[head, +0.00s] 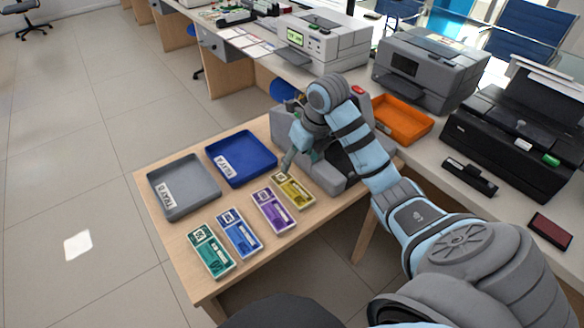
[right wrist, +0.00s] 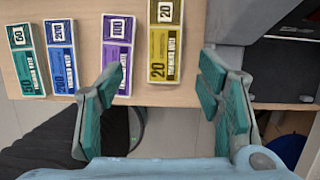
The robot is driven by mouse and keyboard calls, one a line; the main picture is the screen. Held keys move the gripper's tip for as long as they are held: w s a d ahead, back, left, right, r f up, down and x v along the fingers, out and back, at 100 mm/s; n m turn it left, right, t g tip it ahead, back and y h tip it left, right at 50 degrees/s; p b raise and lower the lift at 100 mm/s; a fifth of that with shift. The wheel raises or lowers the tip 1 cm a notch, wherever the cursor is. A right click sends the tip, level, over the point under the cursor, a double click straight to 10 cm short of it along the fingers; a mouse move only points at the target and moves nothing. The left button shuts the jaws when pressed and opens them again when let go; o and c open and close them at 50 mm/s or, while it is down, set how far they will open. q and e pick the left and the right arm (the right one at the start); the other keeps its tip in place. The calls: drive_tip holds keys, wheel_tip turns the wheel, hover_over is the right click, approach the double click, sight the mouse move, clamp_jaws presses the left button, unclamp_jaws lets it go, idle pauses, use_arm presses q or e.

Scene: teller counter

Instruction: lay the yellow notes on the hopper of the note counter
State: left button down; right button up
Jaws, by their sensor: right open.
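The yellow notes (head: 293,190), a bundle marked 20, lie flat on the wooden table beside the note counter. They also show in the right wrist view (right wrist: 164,42), beyond and between the fingertips. My right gripper (head: 287,163) is open and empty, close above the far end of the yellow notes. Its two green-padded fingers stand wide apart in the right wrist view (right wrist: 163,62). The grey note counter (head: 287,125) stands right of the notes, and my right arm covers much of it, including part of the hopper area. My left gripper is out of view.
Purple (head: 271,209), blue (head: 239,233) and green (head: 211,251) note bundles lie in a row left of the yellow one. A blue tray (head: 270,170) and a grey tray (head: 184,213) lie behind them. An orange tray (head: 428,127) and printers stand on the counter to the right.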

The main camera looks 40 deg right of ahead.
drive_tip(key=d+f+b, duration=0.1)
drive_tip(key=f, duration=0.1)
drive_tip(key=b, duration=0.7)
approach(292, 188)
drive_tip(key=shift+w+f+h, duration=0.2)
drive_tip(key=shift+f+h, duration=0.1)
drive_tip(key=shift+f, duration=0.65)
drive_tip(key=x, duration=0.3)
drive_tip(key=b+x, duration=0.1)
drive_tip(key=x, duration=0.2)
drive_tip(key=shift+w+a+f, duration=0.2)
drive_tip(key=c, duration=1)
drive_tip(key=shift+r, duration=0.15)
drive_tip(key=shift+c, duration=0.2)
